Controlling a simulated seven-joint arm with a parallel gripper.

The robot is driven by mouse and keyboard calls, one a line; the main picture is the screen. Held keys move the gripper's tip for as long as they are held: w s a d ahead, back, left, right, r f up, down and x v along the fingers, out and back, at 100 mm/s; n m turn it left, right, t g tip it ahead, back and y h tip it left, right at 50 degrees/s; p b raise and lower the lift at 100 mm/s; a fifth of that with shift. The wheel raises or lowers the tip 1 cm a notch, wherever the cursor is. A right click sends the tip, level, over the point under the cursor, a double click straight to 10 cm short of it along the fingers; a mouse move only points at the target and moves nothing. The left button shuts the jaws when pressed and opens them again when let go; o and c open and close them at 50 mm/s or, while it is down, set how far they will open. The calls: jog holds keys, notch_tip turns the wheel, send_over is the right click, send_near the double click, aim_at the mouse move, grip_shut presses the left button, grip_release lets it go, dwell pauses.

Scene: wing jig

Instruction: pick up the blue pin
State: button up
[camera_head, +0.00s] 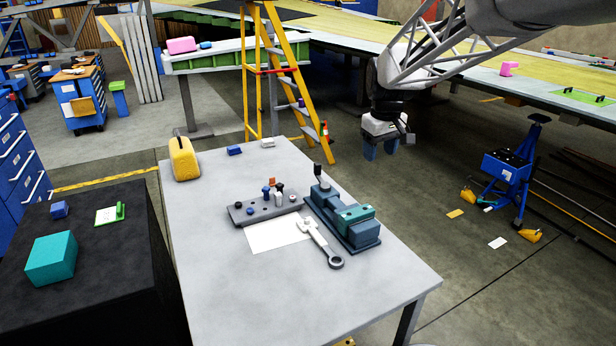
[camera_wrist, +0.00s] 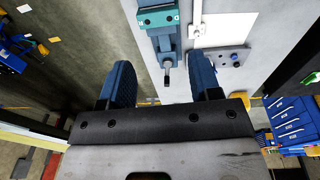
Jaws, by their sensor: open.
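The blue pin (camera_head: 266,193) stands upright in a grey pin block (camera_head: 238,214) on the table, among several other pins. A second blue top (camera_head: 250,211) sits low in the same block. In the wrist view the block (camera_wrist: 219,57) lies beyond the right finger, with small dark-blue pin tops (camera_wrist: 236,57) at its right; I cannot tell which is the upright pin. My gripper (camera_head: 380,152) is open and empty, raised, and appears right of the table in the head view. Its two blue fingers (camera_wrist: 160,65) are spread apart, well away from the pin.
A teal-and-blue vise (camera_head: 347,219) stands right of the block, with a dark upright handle. A wrench (camera_head: 321,243) and white sheet (camera_head: 275,235) lie in front. A yellow object (camera_head: 184,158) stands back left. The table front (camera_head: 290,310) is clear.

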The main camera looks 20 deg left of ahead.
jog(key=w+a+f+n, duration=0.2)
jog(key=w+a+f, duration=0.2)
jog(key=w+a, duration=0.4)
jog(key=n+g, duration=0.1)
jog(key=n, duration=0.5)
send_over(266, 188)
jog(key=f, duration=2)
jog(key=shift+d+f, duration=0.1)
jog(key=shift+d, duration=0.15)
jog(key=shift+a+f, duration=0.25)
jog(key=shift+a, duration=0.05)
jog(key=shift+f, duration=1.25)
jog(key=shift+f, duration=0.1)
jog(key=shift+s+f, duration=0.1)
jog(key=shift+f, duration=2.45)
